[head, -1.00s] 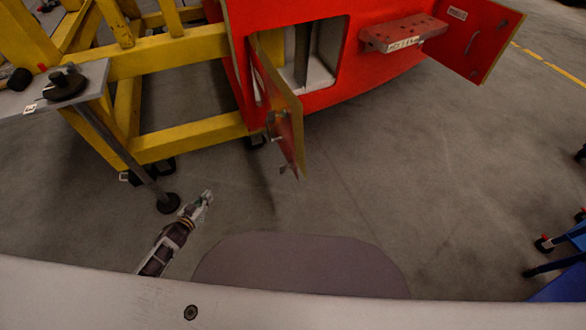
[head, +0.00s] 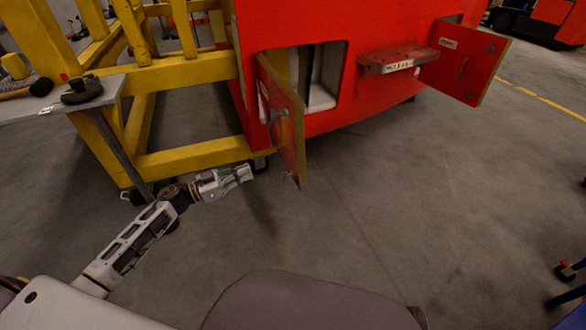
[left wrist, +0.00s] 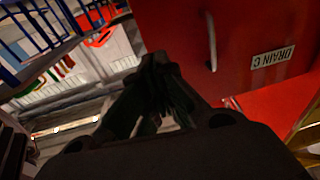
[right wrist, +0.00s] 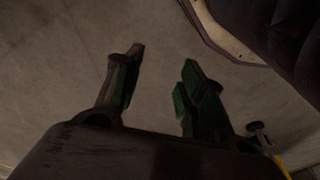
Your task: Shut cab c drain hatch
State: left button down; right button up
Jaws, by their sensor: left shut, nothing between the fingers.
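The drain hatch door (head: 287,130) hangs open on the red cab (head: 345,105), at the left edge of a dark opening, swung out towards me. In the left wrist view the red door (left wrist: 185,30) has a grey handle and an upside-down label (left wrist: 271,58) reading "DRAIN C". My left gripper (head: 246,173) is shut and empty, just left of the door's lower part. In the left wrist view its closed fingers (left wrist: 158,75) point towards the door; I cannot tell whether they touch. My right gripper (right wrist: 160,72) is open and empty above the bare floor; the head view does not show it.
A second red hatch door (head: 466,62) stands open at the right, beside a red step (head: 400,60). A yellow frame (head: 190,160) and a grey table (head: 60,102) with tools stand at the left. The floor (head: 400,190) in front of the cab is clear.

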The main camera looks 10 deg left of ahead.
pick_arm(q)
jog(key=shift+s+d+r, duration=0.1)
jog(key=shift+d+r, duration=0.05)
jog(key=shift+d, duration=0.1)
pick_arm(e)
jog(key=shift+d+r, duration=0.1)
jog(key=shift+r, duration=0.1)
pick_arm(q)
jog(key=shift+d, duration=0.15)
jog(key=b, duration=0.2)
send_near(294, 155)
jog(key=x, duration=0.4)
jog(key=shift+d, duration=0.15)
jog(key=shift+b+x, duration=0.35)
jog(key=shift+x, duration=1.05)
pick_arm(e)
jog(key=shift+w+a+r+t, duration=0.15)
jog(key=shift+r, duration=0.45)
jog(key=shift+w+a+r+t, duration=0.1)
jog(key=shift+a+r, duration=0.05)
jog(key=shift+r, duration=0.5)
jog(key=shift+w+a+r+t, duration=0.15)
jog(key=shift+r, duration=0.45)
